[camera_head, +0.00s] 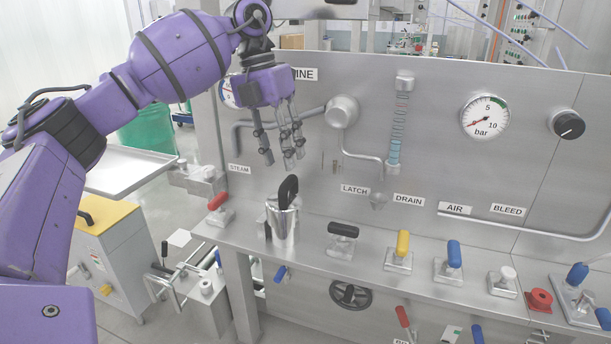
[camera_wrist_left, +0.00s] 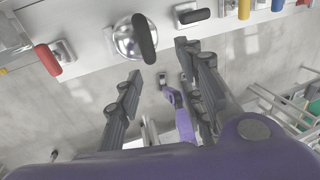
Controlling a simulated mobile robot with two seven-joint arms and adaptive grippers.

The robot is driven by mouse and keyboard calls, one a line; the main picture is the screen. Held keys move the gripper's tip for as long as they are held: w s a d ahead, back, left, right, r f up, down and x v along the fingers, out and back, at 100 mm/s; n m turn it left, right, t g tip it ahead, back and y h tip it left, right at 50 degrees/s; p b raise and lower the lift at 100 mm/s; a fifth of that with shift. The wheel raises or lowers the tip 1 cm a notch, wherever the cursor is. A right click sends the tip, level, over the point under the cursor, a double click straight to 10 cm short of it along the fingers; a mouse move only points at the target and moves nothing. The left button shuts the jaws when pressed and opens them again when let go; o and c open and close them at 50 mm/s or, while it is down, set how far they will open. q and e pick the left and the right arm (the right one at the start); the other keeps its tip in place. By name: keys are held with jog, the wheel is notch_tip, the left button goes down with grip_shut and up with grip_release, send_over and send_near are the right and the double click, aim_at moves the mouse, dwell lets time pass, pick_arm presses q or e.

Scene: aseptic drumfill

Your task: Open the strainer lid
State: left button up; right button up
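The strainer (camera_head: 282,228) is a shiny steel cylinder on the metal bench, with a black upright handle (camera_head: 288,191) at its top. I take this top as the lid; it looks closed, though its seam is too small to make out. In the left wrist view the round steel top (camera_wrist_left: 126,42) shows with the black handle (camera_wrist_left: 144,38) across it. My left gripper (camera_head: 279,160) is in the air above the strainer, apart from the handle. Its fingers are spread with nothing between them, also in the left wrist view (camera_wrist_left: 160,85). My right gripper is not in view.
A red-handled valve (camera_head: 218,205) stands left of the strainer, a black-handled one (camera_head: 343,235) below the LATCH label to its right. Yellow (camera_head: 402,245) and blue (camera_head: 454,255) levers stand farther right. The upright panel (camera_head: 300,110) with pipes and a gauge (camera_head: 485,117) rises behind.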

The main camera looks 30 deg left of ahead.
aim_at(284, 182)
pick_arm(q)
jog(key=f, duration=0.4)
jog(key=w+f, duration=0.1)
jog(key=f, duration=0.1)
jog(key=shift+a+f, duration=0.15)
jog(key=shift+f, duration=0.15)
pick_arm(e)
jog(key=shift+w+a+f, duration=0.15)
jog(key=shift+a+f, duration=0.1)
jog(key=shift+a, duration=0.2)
pick_arm(q)
jog(key=c, duration=0.8)
grip_shut()
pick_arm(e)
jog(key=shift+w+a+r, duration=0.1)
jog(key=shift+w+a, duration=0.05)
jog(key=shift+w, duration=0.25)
